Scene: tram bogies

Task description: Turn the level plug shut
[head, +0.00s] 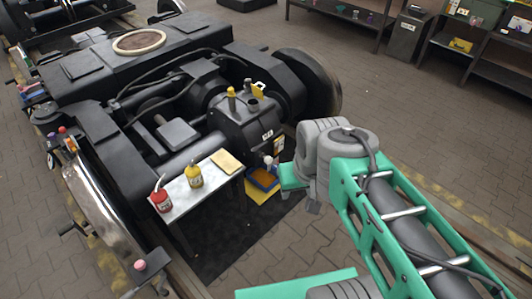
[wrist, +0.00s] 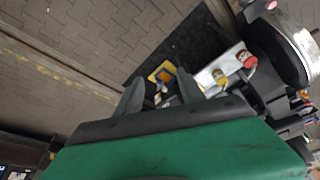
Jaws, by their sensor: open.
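The black gearbox (head: 240,125) stands on the axle between the wheels, with a yellow-topped fitting, a yellow tag and a short neck on top. I cannot make out the level plug for sure; a small pale part (head: 268,160) shows low by the gearbox, above the tray. My gripper (wrist: 159,90) is open in the wrist view, its two dark fingers apart with nothing held between them. In the head view its green body is right of the tray, near the gearbox's lower front; its fingertips are not clear there.
A blue and yellow tray (head: 262,180) sits below the gearbox. A small pale table (head: 205,182) at its left carries a red bottle (head: 161,198), a yellow bottle (head: 195,175) and a yellow cloth (head: 227,161). A dark mat (head: 235,240) covers the floor. Paved floor at right is clear.

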